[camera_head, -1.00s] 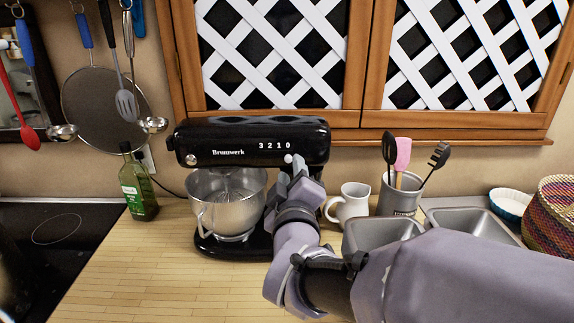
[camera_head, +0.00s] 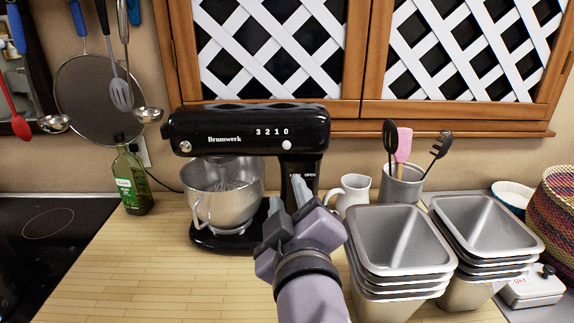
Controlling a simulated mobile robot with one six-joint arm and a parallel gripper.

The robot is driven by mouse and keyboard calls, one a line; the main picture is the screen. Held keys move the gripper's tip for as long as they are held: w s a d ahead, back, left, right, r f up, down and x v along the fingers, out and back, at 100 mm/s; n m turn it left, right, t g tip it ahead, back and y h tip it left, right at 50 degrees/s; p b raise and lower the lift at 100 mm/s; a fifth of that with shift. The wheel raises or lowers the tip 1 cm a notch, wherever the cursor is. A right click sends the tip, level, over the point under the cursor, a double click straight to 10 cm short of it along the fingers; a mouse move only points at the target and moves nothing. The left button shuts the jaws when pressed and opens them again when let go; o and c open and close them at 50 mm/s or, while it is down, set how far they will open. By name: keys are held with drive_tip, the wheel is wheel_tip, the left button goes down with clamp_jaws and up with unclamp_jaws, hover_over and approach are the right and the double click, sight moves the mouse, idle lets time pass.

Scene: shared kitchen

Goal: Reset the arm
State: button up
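My gripper (camera_head: 284,208) is in the lower middle of the head view, seen from behind, pointing away toward the black stand mixer (camera_head: 247,131). Its fingertips overlap the mixer's column and base in the picture. I see no object in it, but the gap between its fingers is not clear. The mixer's steel bowl (camera_head: 222,194) stands under the lowered head, left of my gripper.
Two stacks of metal pans, a left stack (camera_head: 403,290) and a right stack (camera_head: 497,266), stand right of my arm. Behind are a white jug (camera_head: 350,191) and a utensil pot (camera_head: 402,185). An oil bottle (camera_head: 133,180) stands left. The counter's front left (camera_head: 140,270) is clear.

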drive_tip(key=s+d+f+m+g, duration=0.4)
drive_tip(key=s+f+m+g, duration=0.1)
drive_tip(key=s+f+m, duration=0.2)
drive_tip(key=s+d+f+m+g, duration=0.4)
drive_tip(key=s+f+m+g, duration=0.2)
drive_tip(key=s+f+m, duration=0.1)
drive_tip(key=shift+s+d+f+g+y, duration=0.3)
drive_tip(key=shift+s+d+f+y, duration=0.1)
drive_tip(key=shift+s+f, duration=0.3)
drive_tip(key=shift+a+r, duration=0.1)
idle(2.3)
